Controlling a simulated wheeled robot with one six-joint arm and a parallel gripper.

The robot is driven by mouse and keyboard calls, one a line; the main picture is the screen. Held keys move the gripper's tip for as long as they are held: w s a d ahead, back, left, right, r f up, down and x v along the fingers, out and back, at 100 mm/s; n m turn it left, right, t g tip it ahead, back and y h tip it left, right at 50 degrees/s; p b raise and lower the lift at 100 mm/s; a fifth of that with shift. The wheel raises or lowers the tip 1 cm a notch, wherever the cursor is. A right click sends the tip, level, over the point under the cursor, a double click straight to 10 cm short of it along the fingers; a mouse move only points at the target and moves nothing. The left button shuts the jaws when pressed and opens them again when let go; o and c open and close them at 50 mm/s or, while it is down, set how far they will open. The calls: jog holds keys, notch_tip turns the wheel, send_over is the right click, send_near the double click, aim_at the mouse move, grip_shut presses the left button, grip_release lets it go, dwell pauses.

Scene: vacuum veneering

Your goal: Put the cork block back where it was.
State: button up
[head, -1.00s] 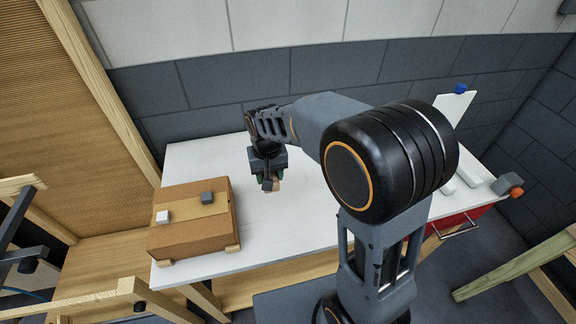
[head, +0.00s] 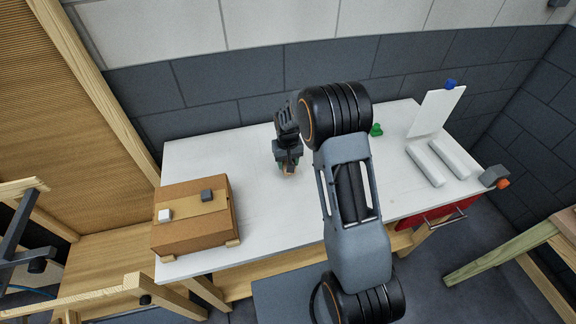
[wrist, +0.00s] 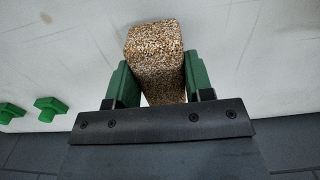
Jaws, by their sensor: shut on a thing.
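The speckled brown cork block (wrist: 155,50) is held between the green fingers of my gripper (wrist: 158,82) in the wrist view. The block sticks out beyond the fingertips, over the white tabletop. In the head view my gripper (head: 288,165) is over the middle of the white table (head: 235,215), pointing down, with a small tan bit of the block (head: 288,173) showing below it. I cannot tell whether the block touches the table.
A cardboard box (head: 190,234) with a grey cube (head: 207,196) and a white cube (head: 165,215) stands at the table's left. To the right are green pieces (head: 376,130), two white bars (head: 425,164) and a leaning white panel (head: 437,112).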

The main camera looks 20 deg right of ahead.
jog(key=shift+f+p, duration=0.5)
jog(key=shift+f, duration=1)
jog(key=shift+f, duration=0.2)
jog(key=o, duration=0.9)
